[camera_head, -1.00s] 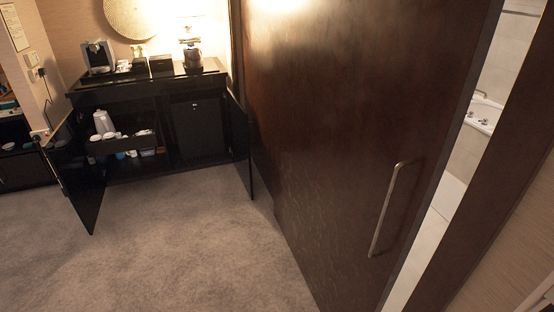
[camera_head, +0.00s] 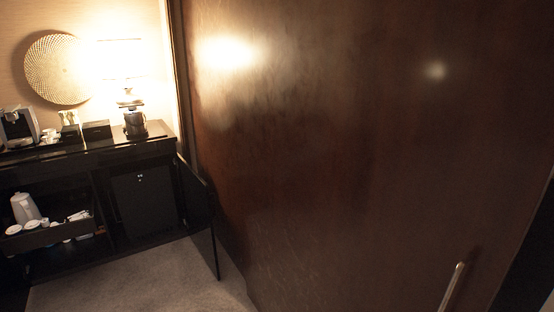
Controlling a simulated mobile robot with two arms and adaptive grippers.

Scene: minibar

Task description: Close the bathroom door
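The bathroom door (camera_head: 340,160) is a large dark brown wooden sliding-type panel that fills the middle and right of the head view. Its long metal handle (camera_head: 452,287) shows at the bottom right, cut off by the lower edge. A dark strip (camera_head: 530,255) lies beyond the door's right edge; I cannot tell from this view whether a gap stays open there. Neither of my grippers is in view.
A black minibar cabinet (camera_head: 90,155) stands at the left with its doors open. One open cabinet door (camera_head: 198,215) reaches toward the bathroom door. A coffee machine (camera_head: 18,128) and a lamp (camera_head: 122,60) stand on top. Grey carpet (camera_head: 140,278) is clear below.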

